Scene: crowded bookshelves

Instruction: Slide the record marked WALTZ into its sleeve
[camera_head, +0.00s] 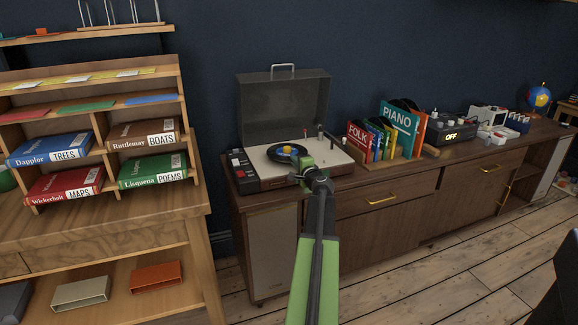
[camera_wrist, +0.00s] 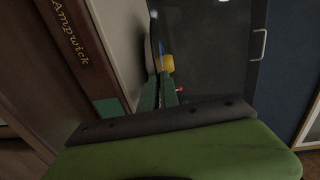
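A dark record (camera_head: 275,153) with a blue label and a yellow centre piece lies flat on the turntable (camera_head: 332,150). Its marking is too small to read, so I cannot tell whether it says WALTZ. My gripper (camera_head: 305,163) is over the front right part of the record, close to the yellow piece. In the wrist view my green fingers (camera_wrist: 159,92) look a little apart with nothing clearly between them. The yellow piece (camera_wrist: 167,63) is just beyond the tips. Upright sleeves stand in a rack, among them FOLK (camera_head: 357,137) and PIANO (camera_head: 398,117); no WALTZ sleeve is readable.
The turntable's lid (camera_head: 284,105) stands open behind the record. The sideboard (camera_head: 400,205) also holds an amplifier reading OFF (camera_head: 440,129) and a globe (camera_head: 539,97). A wooden shelf unit (camera_head: 110,218) with labelled boxes stands at left. Floor shows in front of the sideboard.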

